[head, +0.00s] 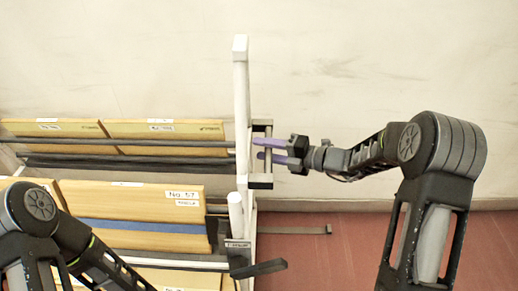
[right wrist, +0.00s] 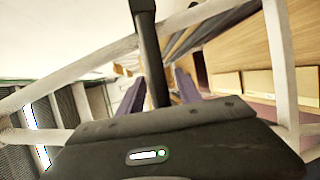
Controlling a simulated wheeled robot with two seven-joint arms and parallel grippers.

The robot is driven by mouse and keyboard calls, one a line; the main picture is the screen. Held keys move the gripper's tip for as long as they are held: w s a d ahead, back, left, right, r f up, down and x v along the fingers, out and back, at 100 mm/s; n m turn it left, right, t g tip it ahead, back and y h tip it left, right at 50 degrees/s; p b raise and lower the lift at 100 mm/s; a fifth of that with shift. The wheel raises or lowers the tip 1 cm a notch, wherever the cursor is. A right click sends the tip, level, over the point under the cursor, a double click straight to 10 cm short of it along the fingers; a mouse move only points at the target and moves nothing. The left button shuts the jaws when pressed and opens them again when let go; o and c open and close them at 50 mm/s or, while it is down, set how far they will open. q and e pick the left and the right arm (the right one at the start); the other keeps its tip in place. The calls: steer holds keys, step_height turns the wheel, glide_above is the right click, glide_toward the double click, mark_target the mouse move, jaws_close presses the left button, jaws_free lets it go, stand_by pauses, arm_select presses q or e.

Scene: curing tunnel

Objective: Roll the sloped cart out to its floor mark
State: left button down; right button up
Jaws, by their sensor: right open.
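The sloped cart (head: 241,110) has a white frame and tilted shelves holding tan boxes; it stands at the left and centre of the head view. A grey handle bracket (head: 261,182) sticks out from its right-hand upright. My right gripper (head: 265,149), with purple fingers, is open at this bracket. In the right wrist view a dark bar (right wrist: 147,45) appears between the fingers (right wrist: 158,92); contact cannot be told. My left arm enters at lower left, and its gripper is outside the picture. I cannot identify a floor mark for certain.
A black lever-like bar (head: 258,269) juts from the cart's lower right end. A thin grey strip (head: 295,230) lies over the red floor (head: 345,255), which is otherwise open at right. A pale, scuffed wall (head: 350,90) runs behind. Tan boxes (head: 165,131) fill the shelves.

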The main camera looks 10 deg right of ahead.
steer(key=shift+x, duration=0.9)
steer(key=shift+c, duration=0.4)
jaws_close()
stand_by(0.4)
